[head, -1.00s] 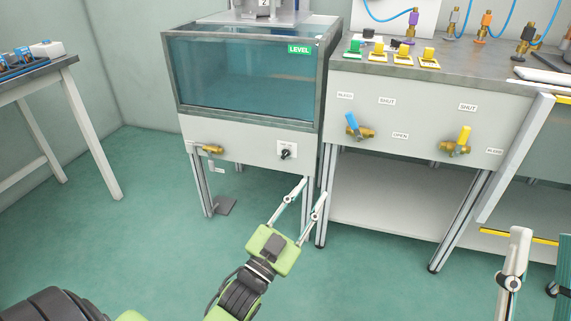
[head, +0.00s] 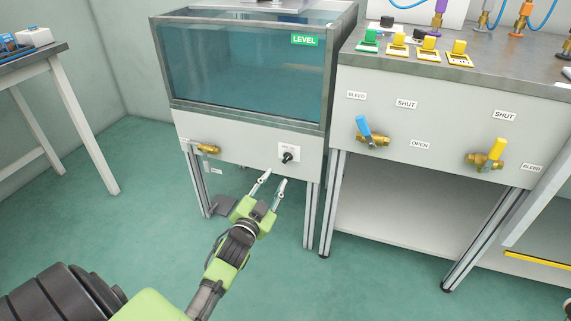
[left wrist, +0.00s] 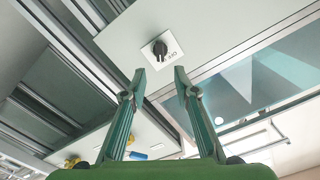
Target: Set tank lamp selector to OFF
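The tank lamp selector is a black rotary knob (head: 287,157) on a white plate on the grey panel below the tank (head: 245,75). The knob also shows in the left wrist view (left wrist: 159,48), above the gap between my fingertips. My right gripper is not in view.
A brass valve (head: 207,149) sits left on the tank panel. On the right bench (head: 470,75) are a blue-handled valve (head: 371,134) and a yellow-handled valve (head: 487,156), with several coloured switches on top.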

